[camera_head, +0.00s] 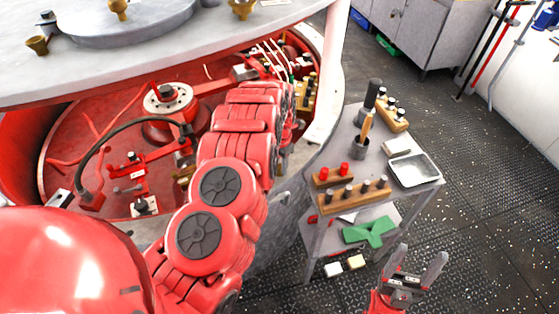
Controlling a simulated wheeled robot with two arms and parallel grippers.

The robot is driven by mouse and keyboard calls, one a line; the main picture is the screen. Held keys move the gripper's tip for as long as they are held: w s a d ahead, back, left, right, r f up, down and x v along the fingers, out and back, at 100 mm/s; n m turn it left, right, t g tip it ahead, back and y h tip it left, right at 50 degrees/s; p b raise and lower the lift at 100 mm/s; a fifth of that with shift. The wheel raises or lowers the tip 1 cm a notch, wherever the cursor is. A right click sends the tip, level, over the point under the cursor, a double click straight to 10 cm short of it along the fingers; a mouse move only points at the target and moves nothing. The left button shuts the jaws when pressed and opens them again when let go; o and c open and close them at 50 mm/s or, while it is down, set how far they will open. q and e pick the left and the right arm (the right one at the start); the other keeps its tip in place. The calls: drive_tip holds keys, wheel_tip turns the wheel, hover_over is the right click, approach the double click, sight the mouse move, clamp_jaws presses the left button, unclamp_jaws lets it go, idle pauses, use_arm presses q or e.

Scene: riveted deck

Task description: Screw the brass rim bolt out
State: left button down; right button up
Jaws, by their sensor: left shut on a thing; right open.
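Brass, flared bolt-like pieces stand on the pale upper rim: one at the left (38,45) and one at the top middle (242,8). I cannot tell which of them is the rim bolt. My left arm reaches from the lower left across the open red housing (90,140), and its far end is at the right side of the opening. My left gripper is hidden behind its own arm, and so is anything it holds. My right gripper (415,270) is open and empty at the lower right, with its fingers apart, beside the grey tool stand (400,205).
The stand holds wooden racks (354,196) with dark pegs, red-topped pegs, a metal tray (414,169) and a green piece (369,233) on its lower shelf. A round grey lid (130,28) lies on the rim. A grey cabinet (432,30) stands behind. Dark floor is free at right.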

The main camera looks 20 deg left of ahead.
use_arm(q)
drive_tip(key=shift+s+n+p, duration=0.25)
drive_tip(key=shift+n+p, duration=0.25)
drive_tip(key=shift+n, duration=0.4)
drive_tip(key=shift+w+f+n, duration=0.1)
drive_tip(key=shift+n, duration=0.4)
drive_tip(key=shift+d+f+n, duration=0.1)
drive_tip(key=shift+f+n, duration=0.05)
drive_tip(key=shift+n, duration=0.25)
drive_tip(key=n+b, duration=0.2)
drive_tip(key=shift+f+b, duration=0.15)
drive_tip(key=shift+b, duration=0.25)
drive_tip(key=shift+n+b, duration=0.4)
drive_tip(key=shift+b, duration=0.3)
drive_tip(key=shift+r+n+b, duration=0.25)
drive_tip(key=shift+n+b, duration=0.05)
drive_tip(key=shift+b, duration=0.15)
drive_tip(key=c, duration=0.5)
unclamp_jaws()
drive_tip(key=shift+w, duration=0.1)
drive_tip(key=shift+r, duration=0.1)
